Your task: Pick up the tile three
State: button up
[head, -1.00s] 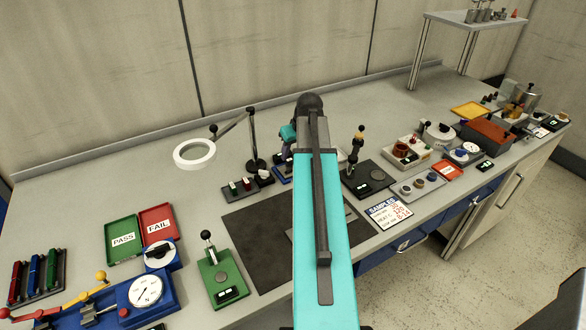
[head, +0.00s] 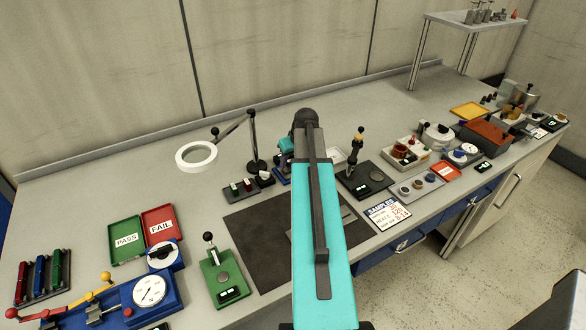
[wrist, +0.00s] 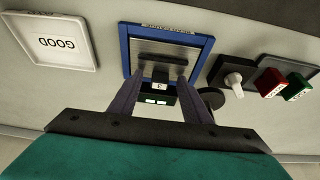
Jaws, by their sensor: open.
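In the wrist view, a small dark tile with a pale label (wrist: 160,86) sits at the front of a blue-framed fixture (wrist: 126,50). The label's mark looks like a 3, but it is small. My gripper (wrist: 160,77) is open, with one dark finger on each side of the tile and gaps between. I cannot tell how deep the fingers reach around it. In the head view, my arm hides the gripper and the tile; only a bit of the blue fixture (head: 283,181) shows left of the arm.
In the wrist view, a white GOOD tray (wrist: 55,42) lies left. A white-knobbed black block (wrist: 232,80) and a rack with red and green pieces (wrist: 286,75) stand right. In the head view, a ring magnifier (head: 197,156) stands left and a dark mat (head: 250,230) lies in front.

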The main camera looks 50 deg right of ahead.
dwell(0.5)
grip_shut()
jog(key=shift+r, duration=0.15)
jog(key=shift+r+b, duration=0.85)
jog(key=shift+r, duration=0.75)
jog(key=s+a+b, duration=0.1)
jog(key=s+a, duration=0.1)
jog(key=s, duration=0.2)
jog(key=s+a+b, duration=0.1)
jog(key=s+a, duration=0.1)
jog(key=s, duration=0.2)
jog(key=s+a+r+b, duration=0.1)
jog(key=s+a, duration=0.1)
jog(key=s, duration=0.1)
jog(key=shift+s, duration=0.4)
jog(key=shift+s+b, duration=0.1)
jog(key=shift+b, duration=0.75)
jog(key=b, duration=0.4)
jog(key=shift+s+a, duration=0.2)
jog(key=shift+s, duration=0.1)
jog(key=shift+s+a+b, duration=0.1)
jog(key=shift+s+b, duration=0.15)
jog(key=shift+b, duration=1)
